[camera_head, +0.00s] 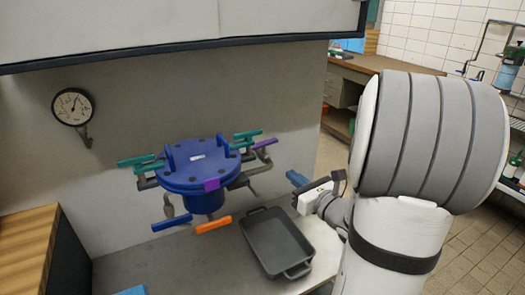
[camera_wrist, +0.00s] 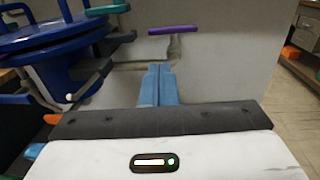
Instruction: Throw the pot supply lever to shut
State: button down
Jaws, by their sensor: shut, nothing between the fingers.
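A blue pot (camera_head: 205,175) with a flanged lid stands against the grey wall, with several levers around it. Teal levers (camera_head: 137,160) stick out at its left and more teal levers (camera_head: 246,134) at its right. A purple-handled lever (camera_head: 265,143) is at the right; a purple handle also shows ahead in the wrist view (camera_wrist: 173,29). An orange lever (camera_head: 213,224) is at the front. No readable label tells which is the pot supply lever. My gripper (camera_head: 297,178) is right of the pot, apart from the levers. Its blue fingers (camera_wrist: 158,84) are together and empty.
A dark rectangular tray (camera_head: 262,236) lies on the bench, below and left of my gripper. A round gauge (camera_head: 73,106) is on the wall at left. A wooden block (camera_head: 25,245) edges the left side. Free air lies between my gripper and the pot.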

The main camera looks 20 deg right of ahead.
aim_at(258, 148)
jog(key=w+a, duration=0.1)
jog(key=w, duration=0.3)
jog(key=w+a, duration=0.1)
jog(key=w, duration=0.9)
jog(key=shift+w+a, duration=0.25)
jog(key=shift+a, duration=0.15)
jog(key=shift+w+a, duration=0.1)
jog(key=shift+w+a+b, duration=0.1)
jog(key=shift+w+b, duration=0.05)
jog(key=shift+b, duration=0.2)
jog(key=shift+a+r, duration=0.15)
jog(key=shift+r, duration=0.25)
